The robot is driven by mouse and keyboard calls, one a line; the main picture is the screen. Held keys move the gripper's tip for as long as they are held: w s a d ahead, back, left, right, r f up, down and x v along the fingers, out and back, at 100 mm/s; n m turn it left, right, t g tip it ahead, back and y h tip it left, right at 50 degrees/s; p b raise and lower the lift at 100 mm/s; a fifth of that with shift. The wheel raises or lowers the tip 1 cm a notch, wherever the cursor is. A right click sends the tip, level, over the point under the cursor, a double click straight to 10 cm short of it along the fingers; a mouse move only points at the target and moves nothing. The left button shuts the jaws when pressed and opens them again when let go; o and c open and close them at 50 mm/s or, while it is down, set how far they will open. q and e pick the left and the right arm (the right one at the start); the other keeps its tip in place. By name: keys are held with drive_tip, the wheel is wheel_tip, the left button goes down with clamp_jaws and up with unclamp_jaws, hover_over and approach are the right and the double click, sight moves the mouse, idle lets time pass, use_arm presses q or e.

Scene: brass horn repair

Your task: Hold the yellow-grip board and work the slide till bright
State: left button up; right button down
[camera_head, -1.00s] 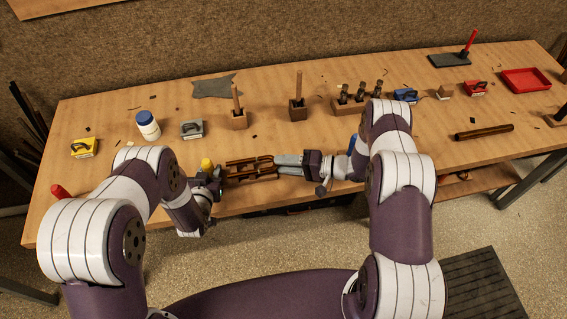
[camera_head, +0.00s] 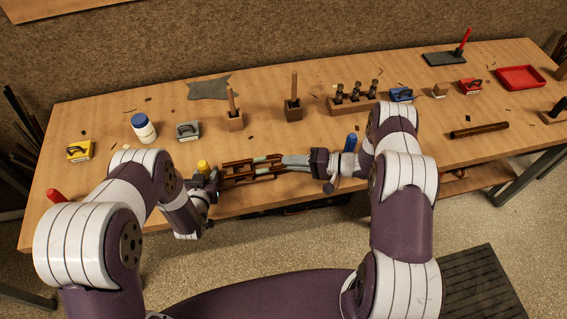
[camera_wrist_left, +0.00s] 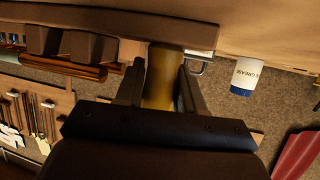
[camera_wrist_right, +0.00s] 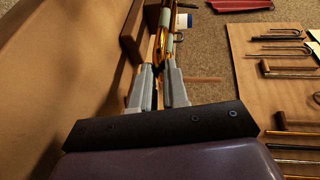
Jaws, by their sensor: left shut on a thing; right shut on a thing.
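The board (camera_head: 228,180) lies near the front edge of the table, with a yellow grip (camera_head: 204,165) at its left end. My left gripper (camera_wrist_left: 160,80) is shut on the yellow grip (camera_wrist_left: 157,84), seen between its fingers in the left wrist view. The brass slide (camera_head: 270,161) has parallel tubes along the board, brownish with paler bands. My right gripper (camera_head: 285,161) is shut on the slide's right end. In the right wrist view the slide (camera_wrist_right: 168,38) shows gold tubing with a pale band beyond the fingertips. The contact itself is partly hidden.
A blue upright piece (camera_head: 351,142) stands close behind my right gripper, and a red one (camera_head: 55,195) near the left front. Behind are a white jar (camera_head: 144,130), grey box (camera_head: 188,130), wooden posts (camera_head: 234,121) and a rack (camera_head: 352,104). A dark rod (camera_head: 480,130) lies right.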

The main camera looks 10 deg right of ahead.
drive_tip(key=c, duration=1.1)
unclamp_jaws()
drive_tip(key=v, duration=1.2)
